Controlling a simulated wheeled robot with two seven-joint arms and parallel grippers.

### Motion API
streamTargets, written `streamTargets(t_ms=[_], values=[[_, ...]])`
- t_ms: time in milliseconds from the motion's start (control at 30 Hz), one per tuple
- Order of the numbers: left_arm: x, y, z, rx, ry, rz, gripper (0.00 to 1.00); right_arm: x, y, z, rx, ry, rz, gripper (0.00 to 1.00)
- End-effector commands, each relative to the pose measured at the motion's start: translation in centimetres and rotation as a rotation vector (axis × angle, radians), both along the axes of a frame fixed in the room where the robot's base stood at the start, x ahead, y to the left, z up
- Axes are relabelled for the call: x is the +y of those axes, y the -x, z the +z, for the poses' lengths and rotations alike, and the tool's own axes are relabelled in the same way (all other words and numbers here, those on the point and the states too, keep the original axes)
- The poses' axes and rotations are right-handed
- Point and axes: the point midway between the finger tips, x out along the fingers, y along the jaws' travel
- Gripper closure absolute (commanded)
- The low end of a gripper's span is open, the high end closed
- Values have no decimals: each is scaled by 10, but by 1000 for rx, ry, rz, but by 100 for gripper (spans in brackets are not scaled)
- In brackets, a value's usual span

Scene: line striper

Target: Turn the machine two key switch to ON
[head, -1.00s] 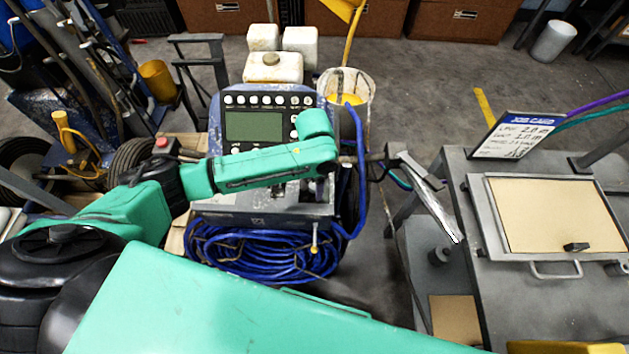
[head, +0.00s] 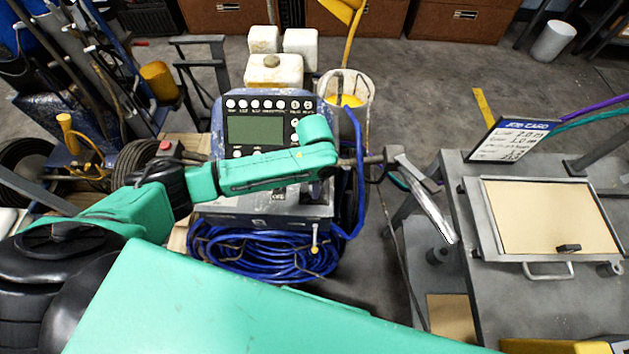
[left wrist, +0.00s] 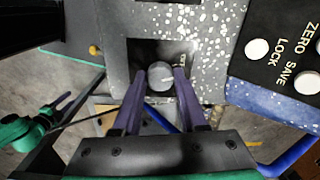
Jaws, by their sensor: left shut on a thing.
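The machine's control console (head: 213,140) has a grey-green screen (head: 255,130) and rows of round white buttons. My left gripper (left wrist: 155,85) is shut on this knob, one purple finger on each side. Lettering beside the knob is partly hidden and unreadable. In the head view, my left gripper (head: 318,190) is at the console's lower right, mostly hidden by my green wrist.
A handlebar with a silver lever (head: 432,212) sticks out right of the console. A coiled blue hose (head: 255,252) hangs below it. A grey metal bench (head: 500,295) with a job card (head: 510,140) stands at the right. Open floor lies behind the machine.

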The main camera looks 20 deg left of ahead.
Motion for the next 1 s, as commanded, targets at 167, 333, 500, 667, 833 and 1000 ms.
streamTargets(t_ms=[167,333,500,667,833,1000], values=[[-1,-1,5,-1,2,-161,100,0,0,17,1,0,0,50],[0,-1,4,-2,1,-323,100,-1,1,26,1,1,0,50],[-1,-1,4,-2,1,-479,100,-2,1,33,1,3,0,50],[-1,-1,3,-3,2,-606,100,-3,1,38,1,4,0,50],[-1,-1,2,-3,1,-708,100,-3,1,41,1,4,0,50],[-1,-1,2,-4,2,-774,100,-3,0,43,0,4,0,50]])
